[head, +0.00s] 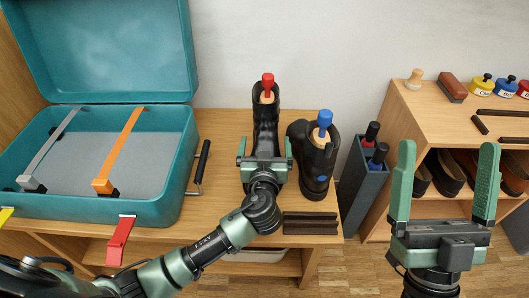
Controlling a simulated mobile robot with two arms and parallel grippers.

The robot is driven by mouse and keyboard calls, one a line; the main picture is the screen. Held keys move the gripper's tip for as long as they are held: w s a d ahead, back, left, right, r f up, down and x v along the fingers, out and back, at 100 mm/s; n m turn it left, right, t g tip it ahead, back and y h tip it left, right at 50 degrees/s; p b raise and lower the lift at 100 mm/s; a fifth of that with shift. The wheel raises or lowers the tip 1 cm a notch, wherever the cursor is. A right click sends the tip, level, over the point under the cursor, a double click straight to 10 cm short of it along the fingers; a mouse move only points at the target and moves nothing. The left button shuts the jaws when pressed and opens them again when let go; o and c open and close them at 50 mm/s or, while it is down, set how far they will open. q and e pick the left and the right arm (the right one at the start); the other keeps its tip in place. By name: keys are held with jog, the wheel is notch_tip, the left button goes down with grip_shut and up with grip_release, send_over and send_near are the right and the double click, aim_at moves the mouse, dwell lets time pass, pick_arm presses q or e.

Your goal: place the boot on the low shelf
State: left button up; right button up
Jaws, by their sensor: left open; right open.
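A black boot (266,118) with a red-knobbed insert stands upright on the wooden bench. A second black boot (303,160) with a blue-knobbed insert stands to its right. My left gripper (265,148) is open, its fingers on either side of the red-knobbed boot; it hides the boot's lower part, and I cannot tell whether it touches. My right gripper (444,165) is open and empty, in front of the right cabinet. That cabinet has a shelf (438,199) below its top, with brown shoes on it. Another low shelf (290,265) runs under the bench.
An open teal case (160,211) with straps fills the bench's left side. A dark holder (362,180) with two bottles stands between bench and cabinet. Dark strips (310,223) lie at the bench's front right. Polish tins (482,86) and a brush (452,87) sit on the cabinet.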

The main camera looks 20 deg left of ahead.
pick_arm(q)
jog(key=shift+w+a+f, duration=0.1)
jog(key=shift+w, duration=0.25)
grip_shut()
jog(key=shift+r, duration=0.2)
jog(key=shift+r, duration=0.1)
